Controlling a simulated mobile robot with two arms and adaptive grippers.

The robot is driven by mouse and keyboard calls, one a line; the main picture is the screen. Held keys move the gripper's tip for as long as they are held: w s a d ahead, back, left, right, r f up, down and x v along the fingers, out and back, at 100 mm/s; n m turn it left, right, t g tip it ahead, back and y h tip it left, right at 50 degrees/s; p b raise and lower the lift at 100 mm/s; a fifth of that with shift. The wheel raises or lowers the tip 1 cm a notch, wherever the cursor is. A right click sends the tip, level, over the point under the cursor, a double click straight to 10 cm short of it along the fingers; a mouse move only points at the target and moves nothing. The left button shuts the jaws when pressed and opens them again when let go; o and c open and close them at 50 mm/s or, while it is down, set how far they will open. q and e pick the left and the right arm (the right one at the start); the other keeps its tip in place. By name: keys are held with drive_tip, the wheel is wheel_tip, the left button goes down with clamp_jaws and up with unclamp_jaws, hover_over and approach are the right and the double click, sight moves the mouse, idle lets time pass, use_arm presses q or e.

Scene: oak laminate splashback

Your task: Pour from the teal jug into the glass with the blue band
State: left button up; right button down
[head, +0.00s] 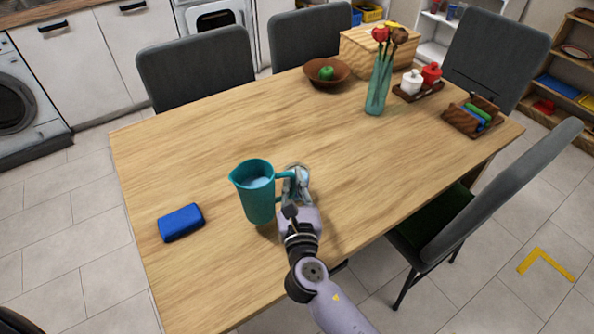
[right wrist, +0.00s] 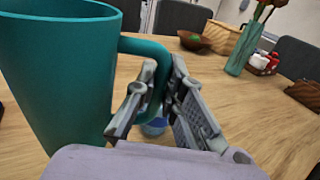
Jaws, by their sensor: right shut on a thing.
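The teal jug (head: 257,200) stands upright near the middle front of the table, with pale liquid visible inside its mouth. My right gripper (head: 292,190) is shut on the jug's handle, on the jug's right side. In the right wrist view the jug (right wrist: 58,70) fills the left and its handle runs between the fingers of my gripper (right wrist: 158,105). The glass (head: 297,170) is mostly hidden behind my gripper; its rim shows just beyond the fingers. A blue part of it shows below the handle in the wrist view (right wrist: 154,127). I cannot tell whether the jug touches the table. My left gripper is out of view.
A blue block (head: 181,222) lies left of the jug. A wooden bowl (head: 327,75) with a green fruit, a flower vase (head: 378,88), a condiment tray (head: 419,92) and a wooden holder (head: 472,120) stand farther back.

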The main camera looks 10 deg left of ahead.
drive_tip(key=s+d+m+h, duration=0.15)
drive_tip(key=s+d, duration=0.25)
drive_tip(key=d, duration=0.5)
drive_tip(key=s+d+r+m+t+h, duration=0.15)
drive_tip(key=s+d, duration=0.25)
drive_tip(key=d, duration=0.5)
drive_tip(key=s+d+m+g+h, duration=0.15)
drive_tip(key=s+d, duration=0.25)
drive_tip(key=d, duration=0.5)
drive_tip(key=w+a+n+y, duration=0.1)
drive_tip(key=w+a, duration=0.3)
drive_tip(key=a, duration=0.4)
drive_tip(key=w+a+n+y+p, duration=0.1)
drive_tip(key=w+a+n+y, duration=0.1)
drive_tip(key=w+a, duration=0.3)
drive_tip(key=w+a+f+n+y, duration=0.1)
drive_tip(key=w+a, duration=0.3)
drive_tip(key=a, duration=0.9)
drive_tip(key=shift+w+a, duration=0.15)
drive_tip(key=shift+w, duration=0.25)
drive_tip(key=shift+f+n+y, duration=0.1)
drive_tip(key=shift+n+y, duration=0.15)
